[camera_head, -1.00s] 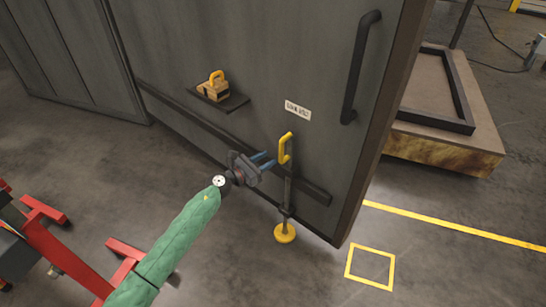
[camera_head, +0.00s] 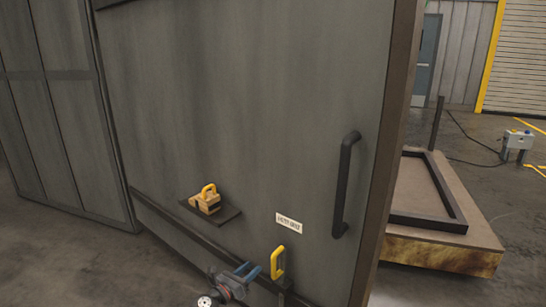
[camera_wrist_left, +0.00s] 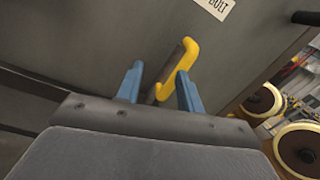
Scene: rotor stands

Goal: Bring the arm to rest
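My left gripper (camera_head: 248,271) is at the bottom of the head view, beside the yellow bolt handle (camera_head: 278,263) on the grey door (camera_head: 270,110). Its two blue fingers are spread apart and hold nothing. In the left wrist view the open left gripper (camera_wrist_left: 158,84) points at the door, and the yellow handle (camera_wrist_left: 178,70) shows between and beyond the fingertips, apparently not gripped. Most of my left arm is below the head picture. My right gripper is not in view.
A small shelf (camera_head: 228,216) on the door carries a yellow padlock-like block (camera_head: 207,200). A black pull handle (camera_head: 345,185) and a white label (camera_head: 289,223) are on the door. A low platform with a black frame (camera_head: 455,220) stands to the right.

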